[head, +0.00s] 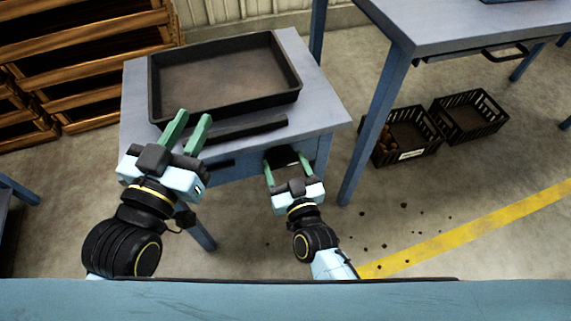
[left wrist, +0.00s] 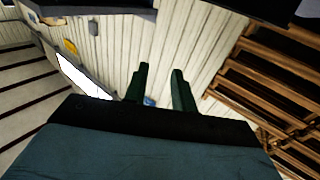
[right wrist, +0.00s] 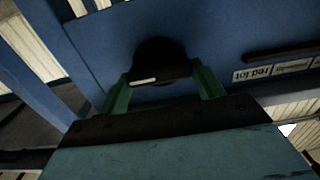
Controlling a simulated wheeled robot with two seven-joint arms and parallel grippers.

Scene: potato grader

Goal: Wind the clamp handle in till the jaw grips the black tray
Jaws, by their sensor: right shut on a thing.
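The black tray (head: 225,108) lies flat on the blue-grey bench top. A long dark bar (head: 240,131), which looks like the clamp jaw, lies along the tray's front side with a strip of bench top showing between them. My right gripper (head: 287,167) is at the bench's front face, shut on the dark round clamp handle. In the right wrist view the handle (right wrist: 160,62) sits between the green fingers and has a pale mark low on it.
Wooden racks (head: 85,60) stand at the left. A second blue table (head: 455,25) is at the right, with two black crates (head: 405,155) on the floor beneath it. Dark bits lie on the floor near a yellow line (head: 480,225).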

